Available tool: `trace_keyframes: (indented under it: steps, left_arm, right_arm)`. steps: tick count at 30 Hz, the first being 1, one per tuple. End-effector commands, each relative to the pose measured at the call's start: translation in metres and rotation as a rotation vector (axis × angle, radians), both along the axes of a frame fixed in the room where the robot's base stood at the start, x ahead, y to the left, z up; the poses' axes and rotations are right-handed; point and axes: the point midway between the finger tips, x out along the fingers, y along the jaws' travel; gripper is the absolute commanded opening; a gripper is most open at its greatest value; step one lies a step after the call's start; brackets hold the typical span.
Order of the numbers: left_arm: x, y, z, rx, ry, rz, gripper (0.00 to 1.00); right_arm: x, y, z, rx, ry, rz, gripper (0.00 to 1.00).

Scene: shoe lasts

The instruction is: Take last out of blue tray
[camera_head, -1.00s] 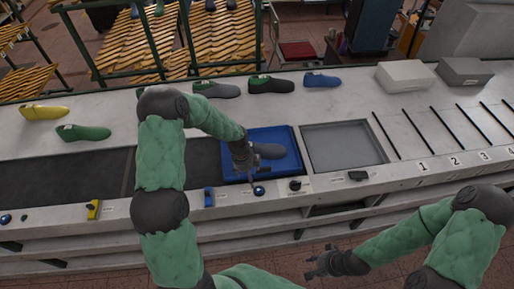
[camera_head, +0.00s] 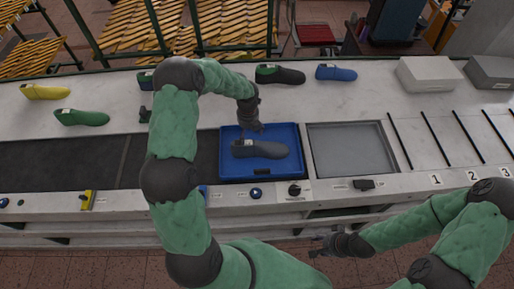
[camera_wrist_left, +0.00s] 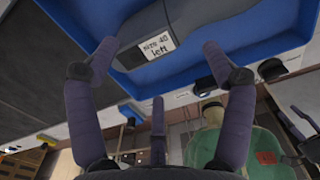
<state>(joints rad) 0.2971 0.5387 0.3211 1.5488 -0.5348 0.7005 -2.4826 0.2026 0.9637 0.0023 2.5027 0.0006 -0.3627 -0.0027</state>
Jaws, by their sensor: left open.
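A dark grey shoe last (camera_head: 265,150) lies in the blue tray (camera_head: 290,172), its white label at the left end. My left gripper (camera_head: 251,127) is over the tray's far part, near the label end. In the wrist view its fingers (camera_wrist_left: 159,48) are spread, with the labelled end between and beyond them, not gripped. My right gripper (camera_head: 322,246) hangs in front of the bench, away from the tray; its jaws are too small to judge.
A grey recessed tray (camera_head: 350,150) is right of the blue tray. Along the back stand a green-and-black last (camera_head: 280,75), a blue last (camera_head: 336,73) and pale boxes (camera_head: 428,74). Yellow (camera_head: 45,92) and green (camera_head: 82,118) lasts are at left. A dark belt (camera_head: 70,165) runs left of the tray.

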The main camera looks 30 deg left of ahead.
Motion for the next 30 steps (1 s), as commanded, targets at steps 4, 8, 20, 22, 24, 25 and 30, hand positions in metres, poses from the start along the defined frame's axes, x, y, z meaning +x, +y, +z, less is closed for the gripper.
trace_keyframes:
  steps: [4, 8, 20, 22, 24, 25, 30]
  left_arm:
    - [0.000, 0.000, -0.009, -0.001, 0.001, 0.002, 0.82]
    - [-0.001, 0.000, -0.028, -0.002, 0.003, 0.001, 0.82]
    - [0.000, 0.000, -0.053, 0.000, -0.001, 0.002, 0.82]
    - [-0.001, 0.000, -0.053, 0.000, -0.001, 0.002, 0.82]
    - [-0.001, 0.000, -0.053, 0.000, -0.001, 0.002, 0.68]
    - [-0.001, 0.000, -0.053, 0.000, -0.001, 0.002, 0.59]
    - [-0.001, 0.000, -0.053, -0.001, -0.001, 0.002, 0.11]
  right_arm:
    - [0.000, 0.000, 0.002, 0.000, 0.001, 0.000, 0.40]
    - [-0.001, 0.000, 0.006, 0.000, 0.001, 0.000, 0.40]
    - [0.000, 0.000, 0.008, 0.000, 0.001, 0.000, 0.40]
    - [0.000, 0.000, 0.008, 0.000, 0.001, 0.000, 0.40]
    - [0.000, 0.000, 0.008, 0.000, 0.001, 0.000, 0.40]
    - [0.000, 0.000, 0.008, 0.000, 0.001, 0.000, 0.40]
    - [0.000, 0.000, 0.008, 0.000, 0.001, 0.000, 0.40]
